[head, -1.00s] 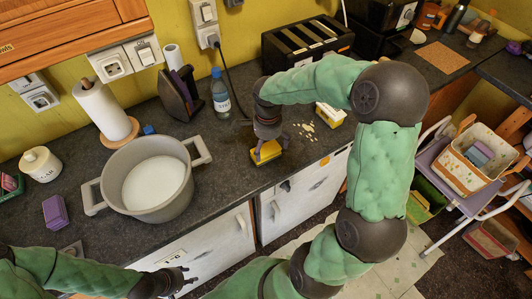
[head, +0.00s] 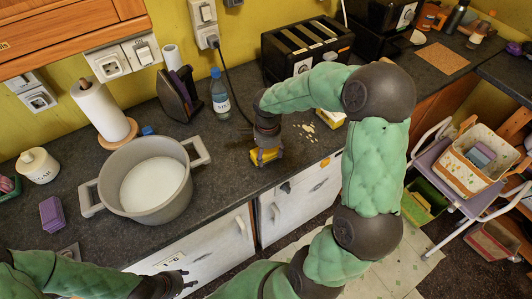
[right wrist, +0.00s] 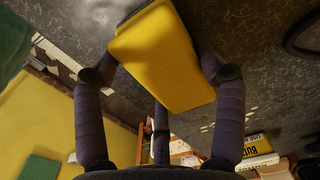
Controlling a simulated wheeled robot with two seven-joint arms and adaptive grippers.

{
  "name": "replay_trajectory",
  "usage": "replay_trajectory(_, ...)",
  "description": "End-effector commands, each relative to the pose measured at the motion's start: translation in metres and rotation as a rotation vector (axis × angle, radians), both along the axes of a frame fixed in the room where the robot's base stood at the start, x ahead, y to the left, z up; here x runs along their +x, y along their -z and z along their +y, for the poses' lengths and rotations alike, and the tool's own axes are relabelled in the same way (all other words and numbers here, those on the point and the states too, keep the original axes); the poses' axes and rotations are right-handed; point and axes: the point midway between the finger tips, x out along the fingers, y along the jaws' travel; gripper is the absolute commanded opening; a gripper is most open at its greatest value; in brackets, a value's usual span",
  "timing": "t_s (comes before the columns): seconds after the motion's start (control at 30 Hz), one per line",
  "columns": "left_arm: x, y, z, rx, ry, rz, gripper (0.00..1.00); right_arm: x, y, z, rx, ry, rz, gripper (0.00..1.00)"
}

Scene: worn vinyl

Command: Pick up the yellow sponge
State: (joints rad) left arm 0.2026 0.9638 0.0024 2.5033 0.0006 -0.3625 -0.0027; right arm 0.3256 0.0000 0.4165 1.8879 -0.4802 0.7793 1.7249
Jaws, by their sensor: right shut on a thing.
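The yellow sponge (head: 261,157) is near the front edge of the dark countertop, under my right gripper (head: 266,148). In the right wrist view the yellow sponge (right wrist: 158,55) sits between the fingers of my right gripper (right wrist: 157,68), which is shut on it. A darker layer shows along one edge of the sponge. I cannot tell whether the sponge still touches the counter. My left gripper (head: 184,279) is at the lower left, in front of the cabinet doors, apart from the sponge, and looks open and empty.
A grey pot (head: 150,208) with white contents stands left of the sponge. A butter box (head: 330,116) and crumbs (head: 308,128) lie to its right. A bottle (head: 219,93), an iron (head: 181,97) and a toaster (head: 302,50) stand behind. A purple sponge (head: 53,212) is far left.

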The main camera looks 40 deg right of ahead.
Motion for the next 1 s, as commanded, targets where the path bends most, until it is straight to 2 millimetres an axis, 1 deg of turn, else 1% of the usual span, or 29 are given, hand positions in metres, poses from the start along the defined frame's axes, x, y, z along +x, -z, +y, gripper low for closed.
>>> replay_trajectory(0.13, 0.000, -0.001, 0.000, 0.000, 0.000, 0.000, 0.40, -0.001, -0.002, 0.000, 0.000, -0.001, 0.002, 0.49)
replay_trajectory(0.23, 0.000, -0.004, 0.000, 0.000, 0.000, 0.000, 0.40, 0.000, -0.012, 0.000, -0.001, -0.001, 0.000, 0.48)
replay_trajectory(0.37, 0.000, -0.010, 0.000, 0.000, 0.000, 0.000, 0.40, 0.000, -0.035, 0.000, 0.000, 0.000, -0.001, 0.48)
replay_trajectory(0.5, 0.000, -0.017, 0.000, 0.000, 0.000, 0.000, 0.40, 0.000, -0.063, 0.000, -0.001, 0.000, -0.002, 0.48)
replay_trajectory(0.6, 0.000, -0.020, 0.000, 0.000, 0.000, 0.000, 0.40, 0.000, -0.079, 0.000, 0.000, -0.001, -0.001, 0.48)
replay_trajectory(0.7, 0.000, -0.023, 0.000, 0.000, 0.000, 0.000, 0.40, 0.000, -0.091, 0.000, 0.000, -0.001, -0.001, 0.48)
replay_trajectory(0.83, 0.000, -0.024, 0.000, 0.000, 0.000, 0.000, 0.40, 0.000, -0.098, 0.000, 0.000, -0.001, 0.000, 0.48)
replay_trajectory(1.0, 0.000, -0.024, 0.000, 0.000, 0.000, 0.000, 0.40, 0.000, -0.100, 0.000, 0.000, 0.000, 0.002, 0.48)
